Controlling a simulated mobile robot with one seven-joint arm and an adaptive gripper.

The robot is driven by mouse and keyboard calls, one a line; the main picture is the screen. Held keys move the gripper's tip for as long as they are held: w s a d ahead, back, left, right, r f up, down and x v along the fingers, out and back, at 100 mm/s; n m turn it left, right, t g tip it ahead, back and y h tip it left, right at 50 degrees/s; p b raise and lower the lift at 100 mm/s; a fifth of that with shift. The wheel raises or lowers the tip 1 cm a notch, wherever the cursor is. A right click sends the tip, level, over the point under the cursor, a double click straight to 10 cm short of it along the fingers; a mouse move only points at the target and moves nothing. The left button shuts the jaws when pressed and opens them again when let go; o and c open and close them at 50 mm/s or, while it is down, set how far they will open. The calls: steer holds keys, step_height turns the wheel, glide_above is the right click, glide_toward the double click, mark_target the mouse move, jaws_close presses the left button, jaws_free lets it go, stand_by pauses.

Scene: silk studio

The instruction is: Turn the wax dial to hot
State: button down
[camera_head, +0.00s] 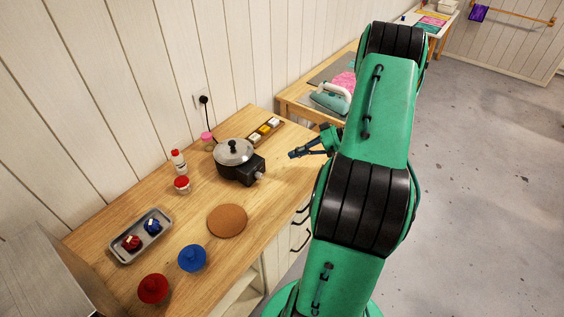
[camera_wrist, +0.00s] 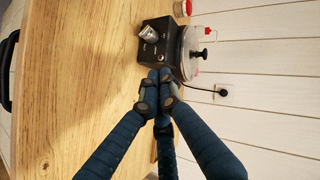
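The wax dial (camera_head: 260,176) is a silver knob on the front of a black control box (camera_head: 240,178) attached to the wax pot (camera_head: 234,153), which has a lid with a black knob. In the wrist view the dial (camera_wrist: 149,34) sits on the black box (camera_wrist: 158,56), with small pale marks around it too small to read. My gripper (camera_head: 292,155) is beyond and to the right of the dial in the head view, apart from it. In the wrist view its fingertips (camera_wrist: 158,76) come together, empty, and overlap the edge of the box.
A tray of small blocks (camera_head: 264,132) lies behind the pot. A white bottle (camera_head: 178,162), a red-lidded jar (camera_head: 182,186), a cork mat (camera_head: 227,220), a grey tray (camera_head: 141,238) and blue (camera_head: 192,258) and red (camera_head: 153,288) lids stand elsewhere. A black plug (camera_head: 203,99) is on the wall.

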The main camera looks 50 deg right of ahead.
mark_target(260, 177)
steer(key=x, duration=1)
steer(key=shift+a+f, duration=0.1)
steer(key=shift+s+a+f, duration=0.15)
steer(key=shift+a+f, duration=0.5)
steer(key=shift+a, duration=0.1)
steer(key=shift+a+f, duration=0.5)
steer(key=shift+a, duration=0.1)
steer(key=shift+a+f+y+b, duration=0.15)
steer(key=shift+f+y+b, duration=0.15)
steer(key=shift+f+b, duration=0.1)
